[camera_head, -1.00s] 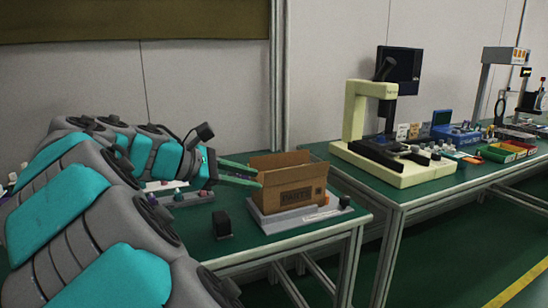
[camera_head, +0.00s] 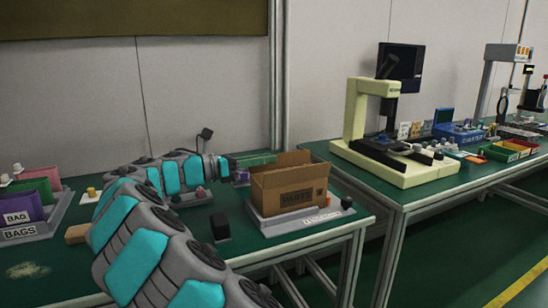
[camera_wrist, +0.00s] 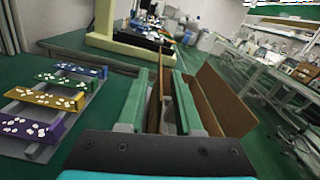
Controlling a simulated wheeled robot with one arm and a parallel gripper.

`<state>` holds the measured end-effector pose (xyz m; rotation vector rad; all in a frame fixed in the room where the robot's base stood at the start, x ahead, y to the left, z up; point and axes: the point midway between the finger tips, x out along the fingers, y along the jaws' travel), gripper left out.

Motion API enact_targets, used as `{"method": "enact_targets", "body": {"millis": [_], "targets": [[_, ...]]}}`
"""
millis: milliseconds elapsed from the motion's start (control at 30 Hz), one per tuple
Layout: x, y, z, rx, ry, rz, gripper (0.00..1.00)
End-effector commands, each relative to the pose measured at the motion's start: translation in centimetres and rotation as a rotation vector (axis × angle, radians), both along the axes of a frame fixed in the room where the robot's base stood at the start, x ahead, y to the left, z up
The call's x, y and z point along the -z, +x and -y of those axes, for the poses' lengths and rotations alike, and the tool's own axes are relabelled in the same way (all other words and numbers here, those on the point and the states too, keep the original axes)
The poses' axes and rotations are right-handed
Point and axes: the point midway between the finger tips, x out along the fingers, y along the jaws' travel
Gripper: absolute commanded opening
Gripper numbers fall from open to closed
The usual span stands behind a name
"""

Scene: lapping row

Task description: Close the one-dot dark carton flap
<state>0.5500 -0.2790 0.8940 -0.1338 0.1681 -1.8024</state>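The brown cardboard carton (camera_head: 290,197) stands upright in a grey fixture on the green bench in the head view. Its top is open, with panels standing up around it. My gripper (camera_head: 255,163) reaches from the left to the carton's back left top edge. In the wrist view my gripper (camera_wrist: 160,95) is open, with its two green fingers apart. A thin brown carton panel (camera_wrist: 169,85) shows edge-on between them; I cannot tell whether they touch it. A wide brown panel (camera_wrist: 219,98) leans outward right of the fingers. I cannot make out any dot mark.
A small black block (camera_head: 220,226) stands left of the carton. A black knob (camera_head: 346,202) is at the fixture's right. Labelled bag bins (camera_head: 30,231) stand at far left. A cream microscope stand (camera_head: 352,112) is on the right bench, across a gap.

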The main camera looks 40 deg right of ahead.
Motion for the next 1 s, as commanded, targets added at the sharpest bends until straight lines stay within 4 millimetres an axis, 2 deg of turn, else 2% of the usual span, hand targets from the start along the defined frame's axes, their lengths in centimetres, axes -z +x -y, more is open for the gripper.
{"method": "enact_targets", "body": {"millis": [200, 567, 867, 1000], "targets": [[-0.1, -0.6, 2.4, -0.001, -0.001, 0.004, 0.34], [-0.1, -0.7, 3.0, -0.002, -0.001, 0.004, 0.34], [-0.1, -0.7, 3.0, -0.002, 0.000, 0.004, 0.01], [-0.1, -0.7, 3.0, -0.002, 0.000, 0.004, 0.00]]}}
